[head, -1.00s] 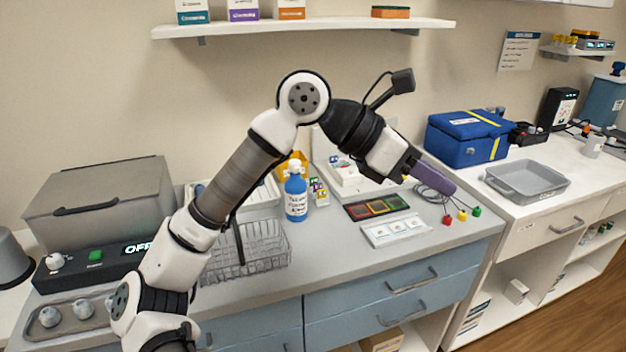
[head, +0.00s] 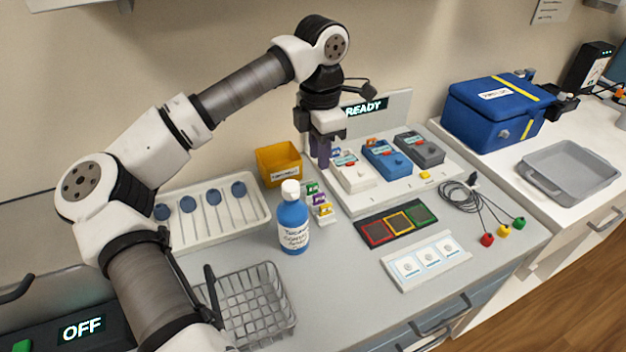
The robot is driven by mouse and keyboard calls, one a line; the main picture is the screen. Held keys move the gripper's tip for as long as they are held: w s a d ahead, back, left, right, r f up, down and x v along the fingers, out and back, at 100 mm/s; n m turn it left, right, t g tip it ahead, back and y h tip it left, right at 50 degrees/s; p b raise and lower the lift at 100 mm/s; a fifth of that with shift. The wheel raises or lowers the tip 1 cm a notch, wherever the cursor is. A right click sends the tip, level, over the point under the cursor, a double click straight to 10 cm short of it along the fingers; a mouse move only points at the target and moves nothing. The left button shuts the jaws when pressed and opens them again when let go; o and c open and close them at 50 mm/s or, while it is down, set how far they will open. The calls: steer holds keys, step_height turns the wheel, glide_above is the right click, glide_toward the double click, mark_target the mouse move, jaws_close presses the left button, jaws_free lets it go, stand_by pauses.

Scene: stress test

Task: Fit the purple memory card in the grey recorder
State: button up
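The grey recorder (head: 419,149) stands at the right end of a row of three on a white stand, beside a blue recorder (head: 386,161) and a white one (head: 352,172). Several small coloured cards stand in a little rack (head: 325,219) beside the blue bottle; a purple one (head: 318,198) seems to be among them, but it is too small to be sure. My gripper (head: 320,163) points down just left of the white recorder, above and behind the rack. Its purple fingers look close together; whether anything is between them does not show.
A blue bottle (head: 293,222) stands in front of the rack, with a yellow bin (head: 279,163) behind. A wire basket (head: 246,306), a tray of blue-headed swabs (head: 213,211), a three-colour pad (head: 396,223), a white tray (head: 427,262) and leads (head: 472,205) occupy the counter.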

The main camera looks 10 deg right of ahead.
mark_target(319, 195)
step_height(319, 195, down, 10)
steer(key=b, duration=0.6)
steer(key=shift+b, duration=0.4)
steer(key=shift+s, duration=0.1)
steer(key=shift+r, duration=0.1)
steer(key=shift+c, duration=0.4)
jaws_close()
step_height(319, 195, up, 6)
steer(key=p, duration=0.4)
steer(key=shift+r, duration=0.1)
